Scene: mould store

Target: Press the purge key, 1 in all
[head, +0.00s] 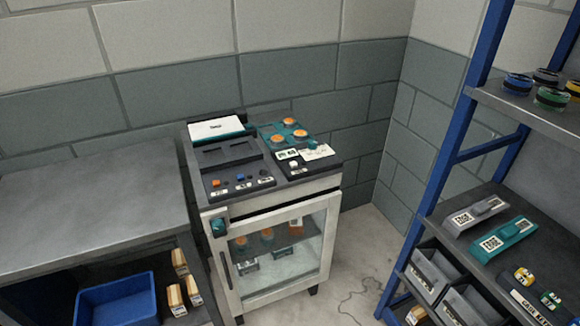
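A dark machine top (225,168) sits on a white cabinet with a glass door. A white key (293,163) sits on a separate panel to the right. Each has a small label too blurred to read, so I cannot tell which is the purge key. Neither of my grippers is in view, and nothing touches the keys.
A grey bench (90,205) stands left, with a blue bin (117,300) below. Orange-topped pieces sit on a teal tray (268,130) behind the panel. A blue-framed shelf (462,110) stands right. Bare floor (355,250) lies between cabinet and shelf, with a thin cable.

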